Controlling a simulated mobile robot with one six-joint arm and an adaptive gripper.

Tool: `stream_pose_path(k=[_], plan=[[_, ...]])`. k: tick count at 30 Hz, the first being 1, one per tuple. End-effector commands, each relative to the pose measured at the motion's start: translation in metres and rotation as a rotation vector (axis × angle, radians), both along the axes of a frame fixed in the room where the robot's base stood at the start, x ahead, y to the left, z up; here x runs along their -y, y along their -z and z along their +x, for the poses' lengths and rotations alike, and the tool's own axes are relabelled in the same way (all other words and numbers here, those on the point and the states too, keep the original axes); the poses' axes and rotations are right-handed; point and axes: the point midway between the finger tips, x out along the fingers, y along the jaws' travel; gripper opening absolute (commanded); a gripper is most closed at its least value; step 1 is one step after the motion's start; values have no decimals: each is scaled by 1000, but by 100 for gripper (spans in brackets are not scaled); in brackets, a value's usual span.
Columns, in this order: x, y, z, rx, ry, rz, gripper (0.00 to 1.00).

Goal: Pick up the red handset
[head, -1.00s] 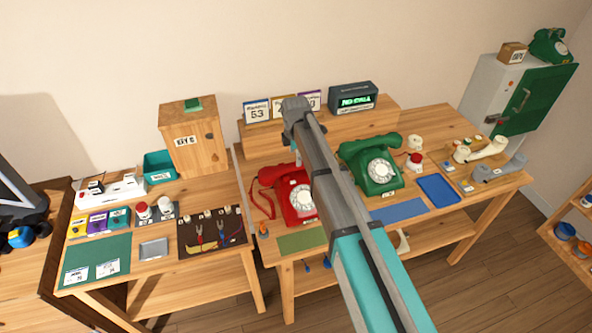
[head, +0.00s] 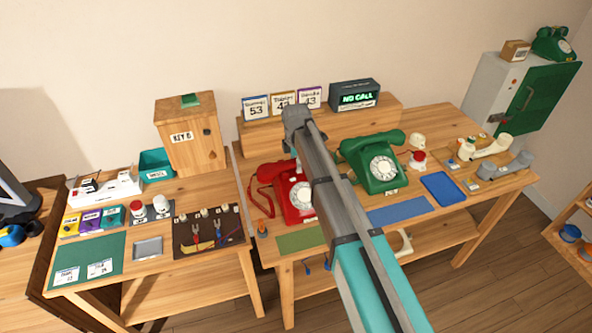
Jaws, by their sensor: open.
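The red dial phone (head: 294,206) stands on the right-hand table, left of my arm. Its red handset (head: 272,170) lies across the top of the phone, with a red coiled cord hanging down at the left. My arm crosses in front of the phone's right side and hides the right part of the phone and of the handset.
A green dial phone (head: 383,168) stands right of my arm. Behind, a wooden shelf (head: 262,132) holds number cards and a "NO CALL" display (head: 354,94). A wooden box (head: 188,140) stands on the left table. Green and blue mats (head: 398,211) lie in front of the phones.

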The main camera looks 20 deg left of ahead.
Motion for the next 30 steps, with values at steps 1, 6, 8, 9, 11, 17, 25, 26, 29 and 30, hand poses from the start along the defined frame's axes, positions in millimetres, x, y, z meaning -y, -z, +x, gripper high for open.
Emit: stream_pose_path(k=[1,6,8,9,11,17,25,26,29,30], plan=[[0,3,0,0,0,0,86],[0,4,0,0,0,0,86],[0,4,0,0,0,0,86],[0,4,0,0,0,0,86],[0,3,0,0,0,0,86],[0,3,0,0,0,0,86],[0,4,0,0,0,0,60],[0,4,0,0,0,0,54],[0,4,0,0,0,0,36],[0,4,0,0,0,0,28]])
